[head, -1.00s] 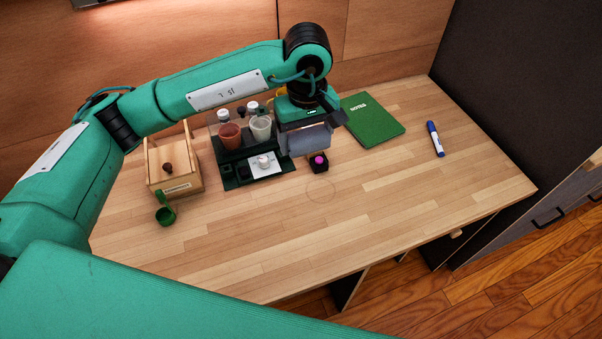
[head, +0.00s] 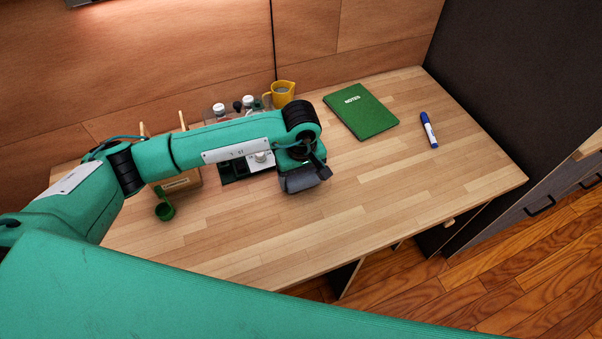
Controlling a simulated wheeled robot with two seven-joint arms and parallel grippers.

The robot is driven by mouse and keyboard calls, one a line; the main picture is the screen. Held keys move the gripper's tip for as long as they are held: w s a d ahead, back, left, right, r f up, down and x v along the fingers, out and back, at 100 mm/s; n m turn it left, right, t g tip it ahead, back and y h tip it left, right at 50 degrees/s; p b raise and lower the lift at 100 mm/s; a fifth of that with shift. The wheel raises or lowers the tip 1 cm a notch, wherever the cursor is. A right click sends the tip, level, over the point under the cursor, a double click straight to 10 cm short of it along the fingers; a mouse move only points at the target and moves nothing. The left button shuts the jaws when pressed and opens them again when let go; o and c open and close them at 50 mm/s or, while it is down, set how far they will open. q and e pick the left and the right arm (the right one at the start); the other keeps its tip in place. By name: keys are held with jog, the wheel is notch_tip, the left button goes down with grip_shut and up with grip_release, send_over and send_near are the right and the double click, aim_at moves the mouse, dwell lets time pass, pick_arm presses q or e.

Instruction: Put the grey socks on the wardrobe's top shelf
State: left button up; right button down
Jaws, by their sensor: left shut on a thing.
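The grey socks (head: 299,182) are a rolled grey bundle in my left gripper (head: 308,174), above the middle of the wooden desk. The gripper is shut on them, and its arm hides part of the desk behind. A tall dark panel (head: 520,75) stands at the right, with grey fronts and black handles (head: 540,205) beside it; this may be the wardrobe. No top shelf shows. My right gripper is not in view.
The desk (head: 400,205) holds a green notebook (head: 362,111), a blue marker (head: 428,130), a yellow jug (head: 283,93), a green cup (head: 165,210) and a wooden box (head: 180,183). A dark tray (head: 233,172) is partly behind my arm. The desk's right front is clear.

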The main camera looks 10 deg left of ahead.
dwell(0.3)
pick_arm(q)
jog(key=shift+f, duration=0.1)
jog(key=o, duration=1)
jog(key=shift+c, duration=0.2)
